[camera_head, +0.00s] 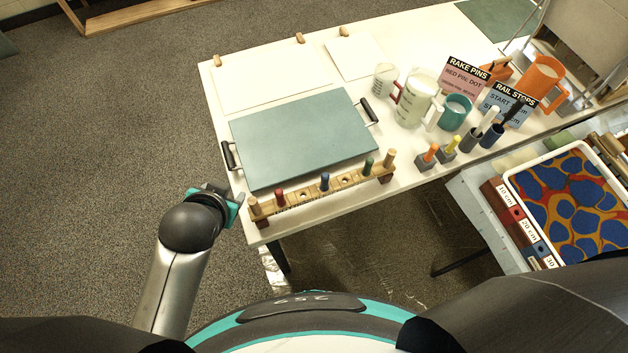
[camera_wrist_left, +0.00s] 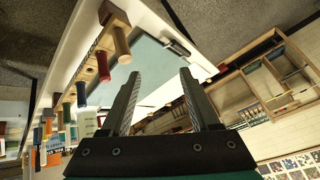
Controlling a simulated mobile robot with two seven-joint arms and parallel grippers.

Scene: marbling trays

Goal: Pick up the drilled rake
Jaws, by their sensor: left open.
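The drilled rake (camera_head: 345,181) is a wooden bar with drilled holes along the table's front edge. Red, blue and green pins stand in it, with a plain wooden peg at each end. In the left wrist view its near end block and peg (camera_wrist_left: 118,40) show at upper left, with the coloured pins behind in a row. My left gripper (camera_head: 238,199) is just left of the rake's left end, beyond the table's corner. In the left wrist view it is open and empty (camera_wrist_left: 158,82), apart from the rake. My right gripper is not in view.
A teal-topped tray (camera_head: 300,135) with black side handles lies right behind the rake. Measuring jugs (camera_head: 415,98), cups and sign cards (camera_head: 465,77) stand at the right. Small blocks with orange and yellow pegs (camera_head: 428,157) stand near the rake's right end. A marbled tray (camera_head: 570,200) is farther right.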

